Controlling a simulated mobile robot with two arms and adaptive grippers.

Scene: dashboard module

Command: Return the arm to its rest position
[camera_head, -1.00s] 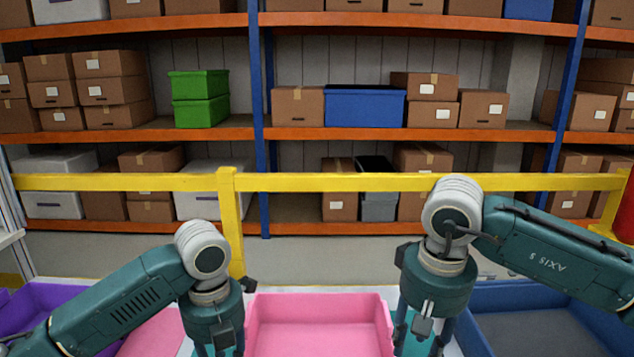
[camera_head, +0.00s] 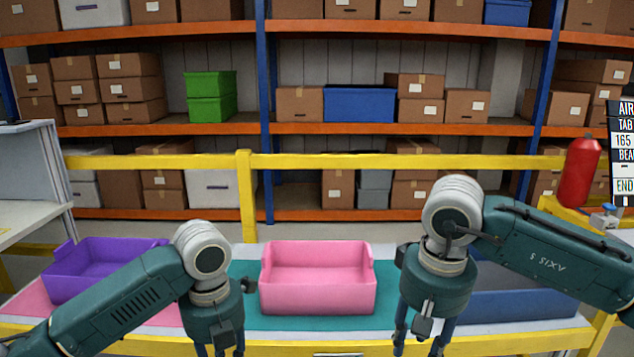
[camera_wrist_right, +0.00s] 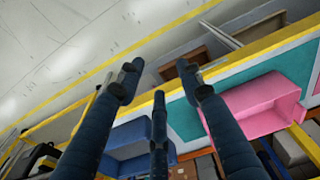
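My left arm comes in from the lower left in the head view, folded with its gripper (camera_head: 221,349) pointing down at the bottom edge. Its fingertips are cut off, so its opening is hidden. My right arm comes in from the right, with its gripper (camera_head: 424,345) also pointing down. In the right wrist view the right gripper (camera_wrist_right: 158,82) has its dark fingers spread apart with nothing between them. Both arms hang in front of the table's near edge.
A table with a yellow frame (camera_head: 283,343) carries a purple bin (camera_head: 85,278), a pink bin (camera_head: 318,295) and a blue bin (camera_head: 510,306). A red cylinder (camera_head: 578,172) stands at right, a grey cabinet (camera_head: 42,165) at left. Shelves stand behind a yellow rail (camera_head: 350,161).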

